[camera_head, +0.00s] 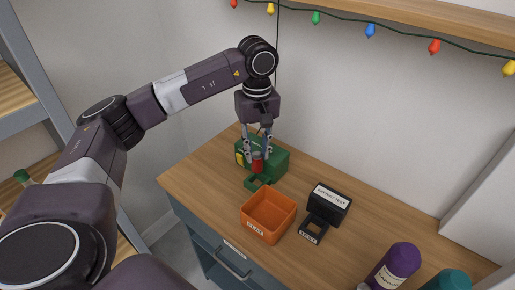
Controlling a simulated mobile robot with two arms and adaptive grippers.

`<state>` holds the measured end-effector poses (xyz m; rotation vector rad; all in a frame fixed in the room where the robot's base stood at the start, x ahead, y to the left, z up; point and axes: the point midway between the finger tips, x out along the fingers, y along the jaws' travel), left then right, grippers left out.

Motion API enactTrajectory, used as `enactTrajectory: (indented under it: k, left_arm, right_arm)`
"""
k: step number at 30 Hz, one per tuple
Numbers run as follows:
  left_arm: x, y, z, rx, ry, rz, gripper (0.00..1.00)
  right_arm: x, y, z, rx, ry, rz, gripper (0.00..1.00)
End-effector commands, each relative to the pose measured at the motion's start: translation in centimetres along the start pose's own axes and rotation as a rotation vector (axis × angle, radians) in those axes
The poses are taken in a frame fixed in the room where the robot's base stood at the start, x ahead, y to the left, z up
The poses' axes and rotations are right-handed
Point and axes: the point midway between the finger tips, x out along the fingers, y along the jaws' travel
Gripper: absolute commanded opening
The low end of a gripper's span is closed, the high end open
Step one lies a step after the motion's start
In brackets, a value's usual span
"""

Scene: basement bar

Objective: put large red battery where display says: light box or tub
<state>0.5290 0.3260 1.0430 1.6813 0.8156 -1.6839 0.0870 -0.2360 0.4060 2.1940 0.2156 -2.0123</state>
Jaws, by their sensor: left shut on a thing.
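My left gripper (257,153) points down over the counter, shut on a red battery (257,166), which it holds upright by its top. The battery is in front of a green box (272,158) and above a small green holder (256,184); I cannot tell if it touches the holder. An orange open tub (268,216), its small front label too blurred to be sure of, stands nearer the front edge. A black tester (331,198) with a pale lettered panel stands right of the tub; I cannot read a result on it. My right gripper is out of view.
A black open frame (313,229) with a small label lies in front of the tester. A purple bottle (394,266) and a teal bottle (448,281) stand at the lower right. The wooden counter (372,222) is clear between tester and bottles. A wall stands behind.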

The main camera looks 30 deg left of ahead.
Motion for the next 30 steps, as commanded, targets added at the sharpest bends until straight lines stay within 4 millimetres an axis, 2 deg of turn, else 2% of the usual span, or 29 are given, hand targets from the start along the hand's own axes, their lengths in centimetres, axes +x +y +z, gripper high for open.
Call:
enactTrajectory:
  k: [5, 24, 30]
  left_arm:
    - [1.5, 0.0, 0.0, 0.000, 0.000, 0.000, 0.00]
    - [6.0, 0.0, 0.0, 0.000, 0.001, 0.001, 0.00]
    - [6.7, 0.1, 0.0, 0.000, 0.001, 0.001, 0.00]
  right_arm:
    - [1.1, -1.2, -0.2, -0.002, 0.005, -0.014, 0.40]
    - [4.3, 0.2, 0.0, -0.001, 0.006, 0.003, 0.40]
    - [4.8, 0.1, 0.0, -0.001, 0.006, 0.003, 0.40]
